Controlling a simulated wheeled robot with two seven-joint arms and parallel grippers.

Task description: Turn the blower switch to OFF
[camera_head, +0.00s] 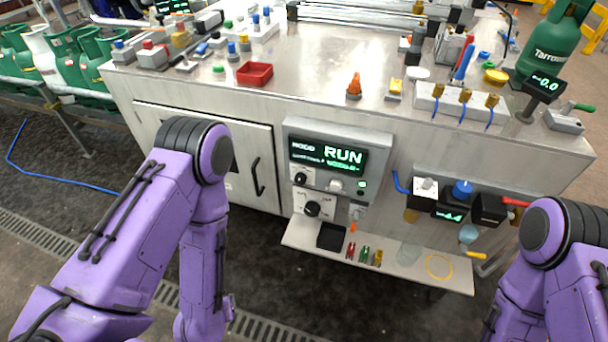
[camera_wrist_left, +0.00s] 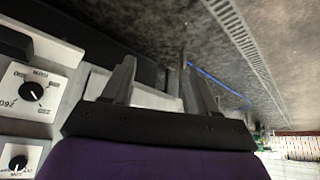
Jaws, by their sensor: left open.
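A grey control panel (camera_head: 375,137) on the front of the steel bench has a lit display reading RUN. Below the display are a small black knob (camera_head: 300,178) and a larger black knob (camera_head: 312,209) on a white plate. I cannot read which label is the blower switch. In the left wrist view, a black knob on a white plate (camera_wrist_left: 33,90) is at the left edge, with a second black knob (camera_wrist_left: 18,163) below it. My left gripper (camera_wrist_left: 160,85) is open, fingers apart, beside these knobs and not touching them. My right gripper is out of view.
A cabinet door with a black handle (camera_head: 257,177) is left of the panel. A shelf (camera_head: 300,236) with a black bin (camera_head: 331,236) and small clips projects below. Regulators and a blue knob (camera_head: 462,190) are on the right. A red tray (camera_head: 255,74) sits on the benchtop.

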